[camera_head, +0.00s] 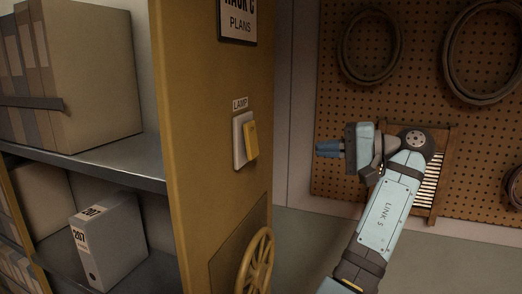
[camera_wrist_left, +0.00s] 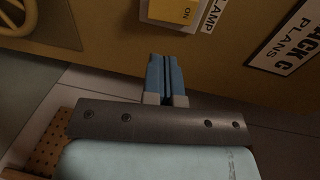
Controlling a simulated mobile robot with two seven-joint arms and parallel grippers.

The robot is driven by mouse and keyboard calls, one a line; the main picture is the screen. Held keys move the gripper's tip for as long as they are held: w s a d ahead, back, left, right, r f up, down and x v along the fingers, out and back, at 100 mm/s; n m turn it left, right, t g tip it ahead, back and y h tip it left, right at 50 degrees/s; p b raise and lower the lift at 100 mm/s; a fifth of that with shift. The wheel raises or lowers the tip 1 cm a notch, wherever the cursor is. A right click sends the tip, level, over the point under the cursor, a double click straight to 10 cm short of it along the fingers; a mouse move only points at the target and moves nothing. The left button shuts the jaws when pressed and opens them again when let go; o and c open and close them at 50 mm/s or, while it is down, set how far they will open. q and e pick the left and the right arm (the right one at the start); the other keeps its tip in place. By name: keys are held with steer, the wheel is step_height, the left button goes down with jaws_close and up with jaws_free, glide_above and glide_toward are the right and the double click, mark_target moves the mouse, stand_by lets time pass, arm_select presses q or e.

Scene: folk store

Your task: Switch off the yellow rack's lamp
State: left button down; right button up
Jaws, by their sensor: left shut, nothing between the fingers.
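The yellow rack's side panel (camera_head: 205,190) carries a lamp switch, a yellow rocker (camera_head: 251,141) on a pale plate (camera_head: 238,150) under a LAMP label (camera_head: 240,103). In the left wrist view the rocker (camera_wrist_left: 168,10) shows at the top edge, partly cut off, with ON printed near its label end. My left gripper (camera_head: 319,149) is shut and empty, its blue fingers pointing left towards the panel. It is to the right of the switch and apart from it. In the left wrist view its fingertips (camera_wrist_left: 165,58) are below the plate. The lamp itself and my right gripper are not in view.
A yellow handwheel (camera_head: 257,262) sticks out low on the panel, below the switch. A RACK C PLANS sign (camera_head: 238,18) is above. Shelves with boxes (camera_head: 88,75) and a 207 file (camera_head: 108,240) are left. A pegboard (camera_head: 350,110) with coiled hoses hangs behind my arm.

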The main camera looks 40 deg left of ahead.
mark_target(254, 149)
arm_select(q)
steer(key=shift+s+d, duration=0.1)
steer(key=shift+d, duration=0.1)
steer(key=shift+a, duration=0.1)
steer(key=p+x, duration=0.3)
steer(key=x, duration=1)
steer(key=shift+s+a, duration=0.2)
steer(key=shift+a, duration=0.15)
steer(key=shift+a, duration=0.1)
